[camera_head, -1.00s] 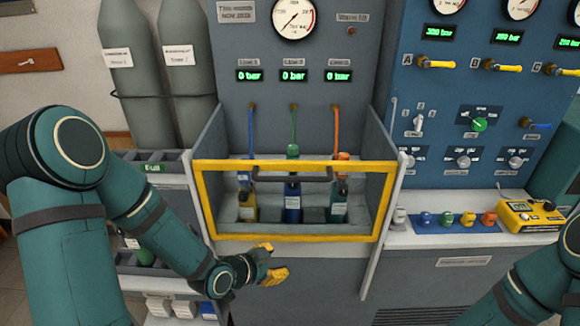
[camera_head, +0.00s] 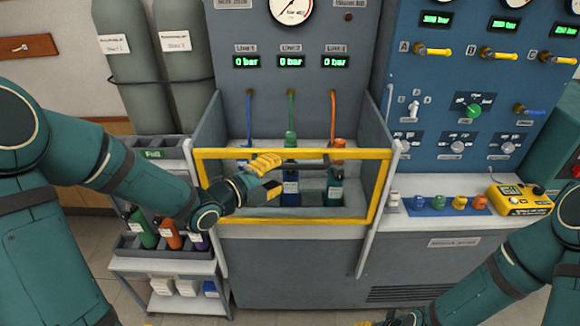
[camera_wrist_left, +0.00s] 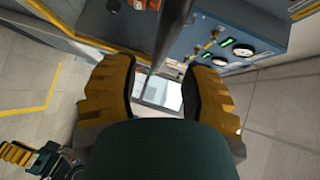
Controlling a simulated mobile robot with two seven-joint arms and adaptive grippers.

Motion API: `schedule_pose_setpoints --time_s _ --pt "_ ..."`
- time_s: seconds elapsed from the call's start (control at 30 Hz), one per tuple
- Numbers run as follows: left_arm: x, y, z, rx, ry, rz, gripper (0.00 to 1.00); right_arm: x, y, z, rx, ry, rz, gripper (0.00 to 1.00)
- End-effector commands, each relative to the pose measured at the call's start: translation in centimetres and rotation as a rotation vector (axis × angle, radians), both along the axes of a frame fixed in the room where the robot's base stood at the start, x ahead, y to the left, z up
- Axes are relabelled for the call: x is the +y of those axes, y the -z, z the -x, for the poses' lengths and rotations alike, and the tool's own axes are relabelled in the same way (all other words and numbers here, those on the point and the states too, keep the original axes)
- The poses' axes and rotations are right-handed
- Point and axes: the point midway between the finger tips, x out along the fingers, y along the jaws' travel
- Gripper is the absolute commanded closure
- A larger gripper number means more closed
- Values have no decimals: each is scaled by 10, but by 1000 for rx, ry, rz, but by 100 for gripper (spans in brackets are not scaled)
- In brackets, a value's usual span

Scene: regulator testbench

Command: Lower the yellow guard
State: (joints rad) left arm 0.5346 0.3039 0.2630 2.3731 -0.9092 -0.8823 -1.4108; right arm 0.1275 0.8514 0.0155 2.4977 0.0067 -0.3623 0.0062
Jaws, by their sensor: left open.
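The yellow guard (camera_head: 300,221) is a rectangular frame standing across the front of the grey bay, with several bottles visible through it. Its dark handle bar (camera_head: 312,160) runs just below the top rail, partly hidden by my left gripper. My left gripper (camera_head: 277,175) is open in front of the guard's upper left half, at handle height. In the left wrist view, a dark grey bar (camera_wrist_left: 170,35), apparently the handle, runs between the two spread yellow fingers (camera_wrist_left: 160,95). Contact cannot be told. My right gripper (camera_head: 385,322) is cut off at the bottom edge of the head view.
A blue panel (camera_head: 470,90) with gauges and knobs stands right. A shelf (camera_head: 435,186) with coloured caps and a yellow meter (camera_head: 520,200) lies below it. A bottle rack (camera_head: 165,250) and grey cylinders (camera_head: 180,60) are left. Floor space shows at front left.

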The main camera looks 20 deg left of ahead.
Motion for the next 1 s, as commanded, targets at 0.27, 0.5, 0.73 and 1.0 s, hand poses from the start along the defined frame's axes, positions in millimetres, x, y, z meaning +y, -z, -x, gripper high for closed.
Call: schedule_pose_setpoints --time_s 0.27,0.5,0.73,1.0 --pt "-21 6 -36 1 1 1 54 0 0 0 0 0 0 53" --pt "-26 7 -45 0 0 0 54 0 0 0 0 0 0 53" --pt "-26 7 -45 1 -1 -1 52 0 0 0 0 0 0 53" --pt "-26 7 -45 1 -1 -1 100 0 0 0 0 0 0 53"
